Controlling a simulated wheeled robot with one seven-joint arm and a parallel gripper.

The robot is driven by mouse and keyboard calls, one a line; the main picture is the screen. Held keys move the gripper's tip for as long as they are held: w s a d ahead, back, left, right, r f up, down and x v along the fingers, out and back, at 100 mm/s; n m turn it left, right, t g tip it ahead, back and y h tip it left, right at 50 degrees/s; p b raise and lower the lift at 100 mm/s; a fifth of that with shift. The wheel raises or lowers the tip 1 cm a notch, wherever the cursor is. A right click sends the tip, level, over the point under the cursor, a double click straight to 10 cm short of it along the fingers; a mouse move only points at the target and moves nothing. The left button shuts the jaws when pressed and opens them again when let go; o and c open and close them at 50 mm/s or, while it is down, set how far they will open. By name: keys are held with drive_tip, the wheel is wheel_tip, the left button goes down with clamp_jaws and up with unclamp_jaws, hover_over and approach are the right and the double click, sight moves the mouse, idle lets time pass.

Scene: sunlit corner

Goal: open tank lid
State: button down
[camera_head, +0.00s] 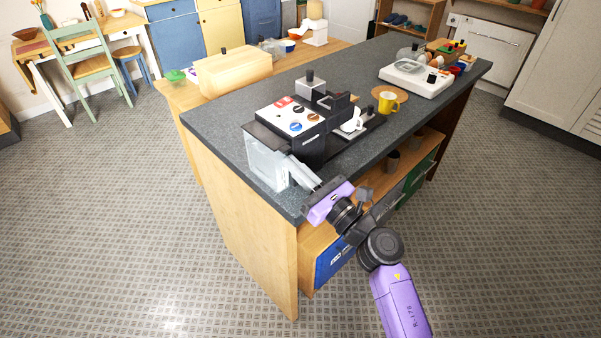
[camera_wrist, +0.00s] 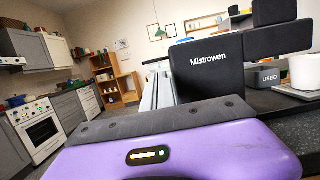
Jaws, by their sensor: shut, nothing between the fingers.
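The coffee machine (camera_head: 300,122) stands on the dark counter, with a white top panel and coloured buttons. Its clear water tank (camera_head: 262,164) is on the near left end. A dark flat strip (camera_head: 262,138) along the top of the tank looks like its lid and appears to lie level. My gripper (camera_head: 292,165) is shut and empty at the tank's near right side; whether it touches the tank or lid is unclear. In the wrist view my pale fingers (camera_wrist: 160,88) run beside the black machine body (camera_wrist: 208,70) marked "Mistrowen". The tank cannot be made out there.
A white cup (camera_head: 353,123) is at the machine's right side. A yellow mug (camera_head: 388,102) and a white appliance (camera_head: 416,76) stand farther along the counter (camera_head: 215,112). A wooden bread box (camera_head: 232,72) is behind. The floor left of the island is clear.

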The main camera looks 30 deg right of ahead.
drive_tip(key=shift+r, duration=0.55)
drive_tip(key=shift+r+p, duration=0.1)
drive_tip(key=shift+p, duration=0.2)
